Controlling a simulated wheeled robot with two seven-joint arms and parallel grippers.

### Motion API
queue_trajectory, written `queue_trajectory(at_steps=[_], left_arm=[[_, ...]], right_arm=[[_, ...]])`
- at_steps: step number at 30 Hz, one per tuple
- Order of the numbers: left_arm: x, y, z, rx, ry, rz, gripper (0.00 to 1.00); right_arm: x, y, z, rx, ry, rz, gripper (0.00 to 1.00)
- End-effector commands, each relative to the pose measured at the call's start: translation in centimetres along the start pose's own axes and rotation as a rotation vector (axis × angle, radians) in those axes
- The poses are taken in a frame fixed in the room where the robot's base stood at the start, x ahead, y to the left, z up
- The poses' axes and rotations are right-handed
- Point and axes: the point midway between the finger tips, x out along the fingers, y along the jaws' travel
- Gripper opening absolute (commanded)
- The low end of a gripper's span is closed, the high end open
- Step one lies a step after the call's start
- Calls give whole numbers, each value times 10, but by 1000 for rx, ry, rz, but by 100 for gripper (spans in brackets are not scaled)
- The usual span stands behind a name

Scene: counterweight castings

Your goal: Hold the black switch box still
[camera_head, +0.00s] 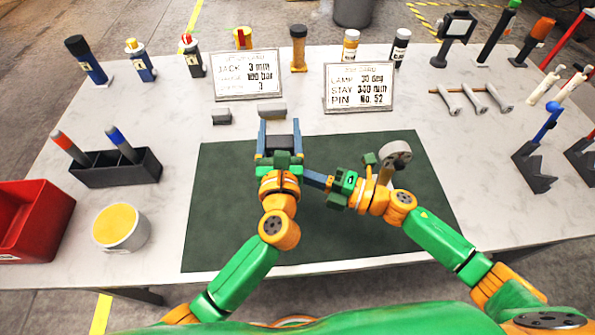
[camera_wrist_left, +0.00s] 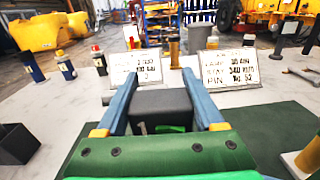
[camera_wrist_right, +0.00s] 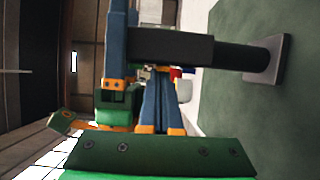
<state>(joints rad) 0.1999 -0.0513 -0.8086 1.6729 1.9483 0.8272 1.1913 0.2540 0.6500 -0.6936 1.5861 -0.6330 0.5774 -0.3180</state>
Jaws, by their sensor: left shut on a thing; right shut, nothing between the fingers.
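The black switch box (camera_head: 279,144) sits between the blue fingers of my left gripper (camera_head: 277,128), over the far part of the green mat. The left wrist view shows the box (camera_wrist_left: 160,104) with a finger on each side. In the right wrist view the box (camera_wrist_right: 170,46) has a dark round stem (camera_wrist_right: 243,56) leading to a grey base plate (camera_wrist_right: 275,58) on the mat. My right gripper (camera_head: 308,175) is shut and empty, just near-right of the box. Its closed fingers (camera_wrist_right: 157,80) show beside the box; whether they touch it is unclear.
A black holder (camera_head: 115,168), a white tub (camera_head: 121,228) and a red bin (camera_head: 30,220) are at left. The green mat (camera_head: 225,215) is mostly clear.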

Motion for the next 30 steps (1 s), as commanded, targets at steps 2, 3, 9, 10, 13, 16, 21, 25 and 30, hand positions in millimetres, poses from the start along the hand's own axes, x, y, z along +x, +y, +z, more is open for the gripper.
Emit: queue_trajectory(at_steps=[2,3,9,10,13,16,21,25,30], left_arm=[[0,0,0,1,1,0,0],[0,0,0,1,1,0,0],[0,0,0,1,0,0,0],[0,0,0,1,0,1,0],[0,0,0,1,0,1,0],[0,0,0,1,0,1,0],[0,0,0,1,0,0,0],[0,0,0,0,0,0,0],[0,0,0,0,0,0,0]], right_arm=[[0,0,1,0,-2,-1,0],[0,0,1,0,-3,-1,0],[-19,-2,1,3,-5,-5,0],[-25,-2,1,2,-4,-5,0],[-50,-2,0,4,-4,-6,0],[-74,-2,0,3,-3,-6,0],[-105,-2,-1,2,-1,-4,0],[-117,-1,0,0,-1,-2,0],[-121,0,-1,-1,0,0,0]])
